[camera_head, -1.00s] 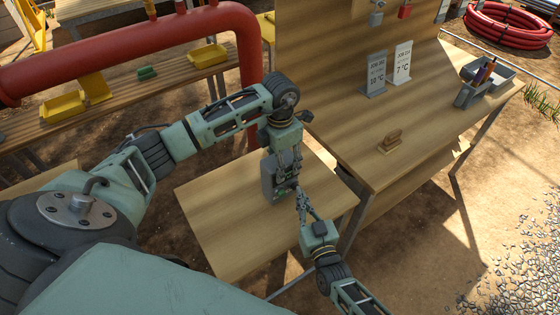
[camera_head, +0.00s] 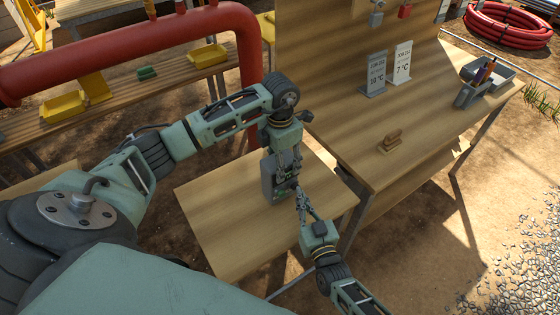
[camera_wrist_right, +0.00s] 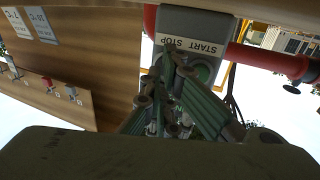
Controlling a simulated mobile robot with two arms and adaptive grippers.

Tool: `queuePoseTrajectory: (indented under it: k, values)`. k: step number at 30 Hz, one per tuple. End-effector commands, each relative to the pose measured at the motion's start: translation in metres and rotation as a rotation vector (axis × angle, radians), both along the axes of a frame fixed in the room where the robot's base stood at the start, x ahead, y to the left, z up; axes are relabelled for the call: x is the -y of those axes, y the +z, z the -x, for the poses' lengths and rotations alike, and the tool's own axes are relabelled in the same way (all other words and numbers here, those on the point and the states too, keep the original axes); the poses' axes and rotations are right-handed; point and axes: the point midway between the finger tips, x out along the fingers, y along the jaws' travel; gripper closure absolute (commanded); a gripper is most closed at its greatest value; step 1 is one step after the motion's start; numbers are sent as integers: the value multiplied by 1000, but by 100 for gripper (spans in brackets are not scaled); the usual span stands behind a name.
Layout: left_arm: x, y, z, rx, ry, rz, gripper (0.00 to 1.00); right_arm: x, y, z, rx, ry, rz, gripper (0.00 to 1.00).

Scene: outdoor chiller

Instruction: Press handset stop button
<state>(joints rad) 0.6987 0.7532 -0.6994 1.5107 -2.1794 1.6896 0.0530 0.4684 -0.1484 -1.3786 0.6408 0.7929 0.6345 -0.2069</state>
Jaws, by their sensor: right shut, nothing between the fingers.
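The handset (camera_head: 268,184) is a grey box at the table's middle in the head view. In the right wrist view, the handset (camera_wrist_right: 196,24) shows a white label reading START and STOP, with the lettering tilted. My left gripper (camera_head: 286,170) reaches down over the handset from above; whether its fingers grip it is hidden. My right gripper (camera_head: 301,192) is shut and empty, its fingertips close by the handset's right side. In the right wrist view, my right gripper's fingers (camera_wrist_right: 172,88) cover part of the handset below the label.
The small wooden table (camera_head: 215,225) has bare space around the handset. A taller wooden bench (camera_head: 340,125) with a back panel stands to the right, bearing two temperature signs (camera_head: 388,72) and a wooden stamp-like block (camera_head: 390,141). A large red pipe (camera_head: 140,44) runs behind.

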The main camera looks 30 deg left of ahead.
Motion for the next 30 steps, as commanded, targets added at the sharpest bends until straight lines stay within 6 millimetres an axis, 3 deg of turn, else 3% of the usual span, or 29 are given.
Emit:
queuePoseTrajectory:
  k: [1,30]
  values:
    - [1,-7,5,-17,-3,-2,100,0,-1,0,0,0,0,100]
    - [1,-7,5,-16,-2,-2,100,-12,2,-4,2,1,-5,100]
